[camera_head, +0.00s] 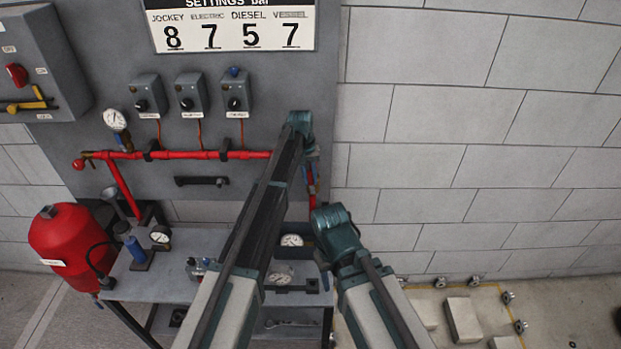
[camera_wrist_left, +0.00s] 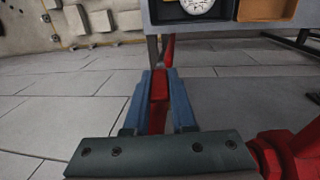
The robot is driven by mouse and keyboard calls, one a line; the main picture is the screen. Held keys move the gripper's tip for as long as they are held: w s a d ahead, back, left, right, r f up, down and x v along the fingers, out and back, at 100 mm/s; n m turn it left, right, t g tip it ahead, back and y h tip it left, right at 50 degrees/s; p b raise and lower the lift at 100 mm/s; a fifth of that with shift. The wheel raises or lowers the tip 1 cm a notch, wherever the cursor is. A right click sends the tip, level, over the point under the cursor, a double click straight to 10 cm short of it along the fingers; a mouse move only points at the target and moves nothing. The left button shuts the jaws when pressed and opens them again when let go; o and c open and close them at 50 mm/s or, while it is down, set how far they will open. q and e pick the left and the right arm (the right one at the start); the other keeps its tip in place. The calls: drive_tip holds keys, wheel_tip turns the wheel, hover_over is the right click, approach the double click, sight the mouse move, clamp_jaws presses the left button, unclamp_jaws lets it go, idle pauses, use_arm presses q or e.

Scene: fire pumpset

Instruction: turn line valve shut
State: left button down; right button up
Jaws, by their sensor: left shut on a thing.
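A red lever (camera_wrist_left: 159,88), which looks like the line valve's handle, lies between the two blue fingers of my left gripper (camera_wrist_left: 159,76) in the left wrist view. The gripper is shut on it. In the head view my left gripper (camera_head: 312,182) is at the right edge of the grey panel, partly behind my arm. The red pipe (camera_head: 205,155) runs along the panel and passes behind that arm; the valve body is mostly hidden. My right arm's bent joint shows lower right of it; the right gripper's fingers cannot be made out.
A grey bench (camera_head: 160,280) with gauges and small tools stands below the panel. A red vessel (camera_head: 72,245) stands at the left. Three switch boxes (camera_head: 190,95) are above the pipe. Loose blocks (camera_head: 463,320) lie on the floor at the right.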

use_arm(q)
drive_tip(key=shift+a, duration=0.1)
drive_tip(key=c, duration=0.7)
unclamp_jaws()
drive_tip(key=shift+c, duration=0.2)
drive_tip(key=shift+r+p, duration=0.85)
drive_tip(key=shift+p, duration=0.05)
wheel_tip(320, 180, up, 12)
drive_tip(key=a+p, duration=0.1)
drive_tip(key=p, duration=1.1)
drive_tip(key=shift+a, duration=0.4)
drive_tip(key=shift+c, duration=0.3)
